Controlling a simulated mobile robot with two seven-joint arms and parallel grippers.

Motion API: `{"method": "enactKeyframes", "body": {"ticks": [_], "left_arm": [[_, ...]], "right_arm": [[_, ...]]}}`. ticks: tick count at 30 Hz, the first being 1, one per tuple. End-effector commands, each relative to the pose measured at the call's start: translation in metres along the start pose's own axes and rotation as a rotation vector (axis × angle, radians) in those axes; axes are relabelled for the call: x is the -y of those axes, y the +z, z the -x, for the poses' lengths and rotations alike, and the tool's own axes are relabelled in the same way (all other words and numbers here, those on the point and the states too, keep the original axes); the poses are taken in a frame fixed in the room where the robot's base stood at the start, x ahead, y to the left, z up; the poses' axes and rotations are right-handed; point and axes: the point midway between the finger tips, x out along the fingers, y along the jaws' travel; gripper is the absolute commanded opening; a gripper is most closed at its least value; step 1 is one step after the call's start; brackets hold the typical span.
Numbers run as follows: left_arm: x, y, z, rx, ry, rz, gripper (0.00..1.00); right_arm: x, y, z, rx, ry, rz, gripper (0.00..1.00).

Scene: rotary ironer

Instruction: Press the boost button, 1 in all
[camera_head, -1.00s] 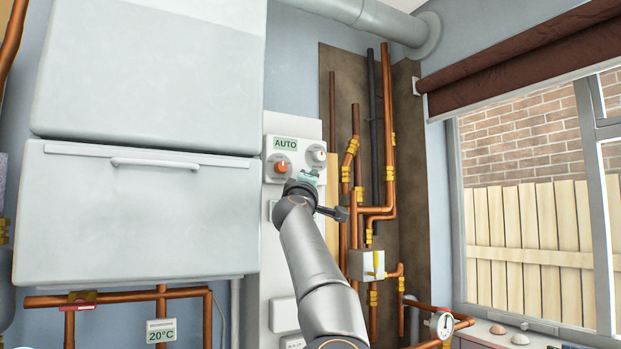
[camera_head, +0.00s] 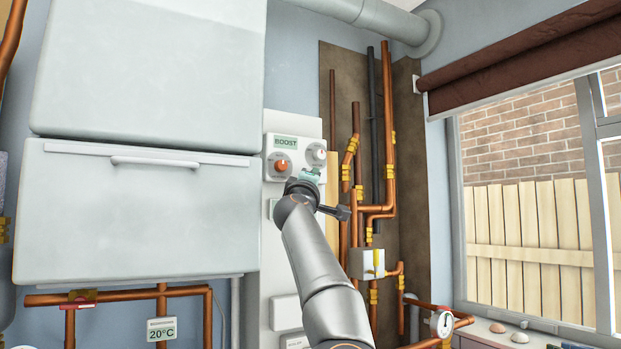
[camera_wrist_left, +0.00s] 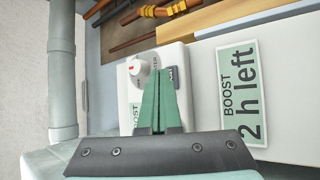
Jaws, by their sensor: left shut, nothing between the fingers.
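The white control box (camera_head: 268,152) on the wall has a green display (camera_head: 285,142) that reads BOOST. My left gripper (camera_head: 311,176) is at the box's lower right corner, with its teal fingers shut and empty. In the left wrist view its green fingers (camera_wrist_left: 160,100) point at the box face, beside a small dark grey square (camera_wrist_left: 169,76) with pale marks, probably a button. I cannot tell whether the tips touch it. A larger display (camera_wrist_left: 238,92) there reads "BOOST 2 h left". The fingers hide part of the box. My right gripper is not in view.
An orange dial (camera_head: 281,167) and a white knob (camera_head: 318,154) are on the box, close to my fingers. Copper pipes (camera_head: 388,150) with brass fittings run just right of my arm. A large grey-white cabinet (camera_head: 140,215) stands to the left.

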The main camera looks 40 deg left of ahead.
Motion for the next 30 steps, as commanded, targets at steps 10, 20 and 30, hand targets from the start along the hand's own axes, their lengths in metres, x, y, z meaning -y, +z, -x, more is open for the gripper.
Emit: {"method": "enactKeyframes", "body": {"ticks": [10, 20, 30], "left_arm": [[-0.002, 0.003, 0.004, 0.001, 0.000, 0.001, 0.00], [-0.014, 0.015, 0.020, 0.001, 0.002, 0.001, 0.00], [-0.027, 0.028, 0.038, 0.000, 0.000, 0.001, 0.00]], "right_arm": [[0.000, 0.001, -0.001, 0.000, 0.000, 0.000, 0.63], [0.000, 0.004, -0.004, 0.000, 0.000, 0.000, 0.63], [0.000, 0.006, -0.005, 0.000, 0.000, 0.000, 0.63]]}}
